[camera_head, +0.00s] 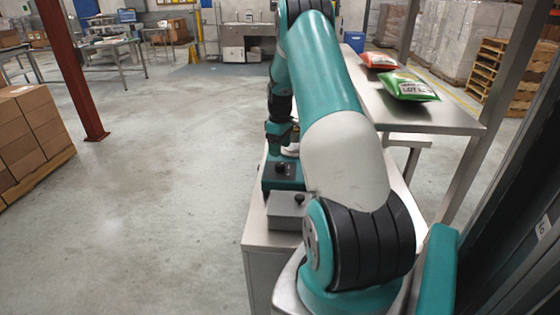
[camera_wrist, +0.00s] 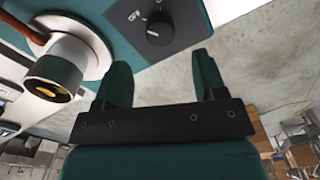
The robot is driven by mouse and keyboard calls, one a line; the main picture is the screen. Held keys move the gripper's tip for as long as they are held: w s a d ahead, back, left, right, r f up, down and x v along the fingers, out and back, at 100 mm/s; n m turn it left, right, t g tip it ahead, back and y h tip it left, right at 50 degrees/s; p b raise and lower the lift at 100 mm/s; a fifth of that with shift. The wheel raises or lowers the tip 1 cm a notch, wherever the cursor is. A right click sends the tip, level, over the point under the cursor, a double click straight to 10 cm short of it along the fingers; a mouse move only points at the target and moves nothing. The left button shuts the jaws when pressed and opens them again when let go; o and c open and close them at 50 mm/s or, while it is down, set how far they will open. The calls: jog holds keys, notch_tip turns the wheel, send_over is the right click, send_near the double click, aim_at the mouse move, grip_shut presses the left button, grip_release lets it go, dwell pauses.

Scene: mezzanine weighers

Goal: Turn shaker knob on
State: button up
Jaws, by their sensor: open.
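The shaker knob (camera_wrist: 158,30) is a small black dial on the dark panel of a teal box (camera_wrist: 188,18), with white lettering that seems to read OFF beside it. A pale mark shows on the knob; its exact setting is hard to read. In the head view a teal box with a black knob (camera_head: 281,168) sits on the metal bench, below my wrist. My gripper (camera_wrist: 162,76) is open and empty, its two fingers apart. In the wrist picture the knob lies beyond the fingertips, clear of them. My arm hides part of the bench in the head view.
Green (camera_head: 408,86) and orange (camera_head: 379,61) bags lie on a table at right. The left floor is open.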

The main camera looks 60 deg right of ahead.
aim_at(280, 164)
notch_tip(280, 164, down, 7)
jog(key=shift+f+p, duration=0.1)
jog(key=shift+p, duration=0.6)
jog(key=c, duration=0.9)
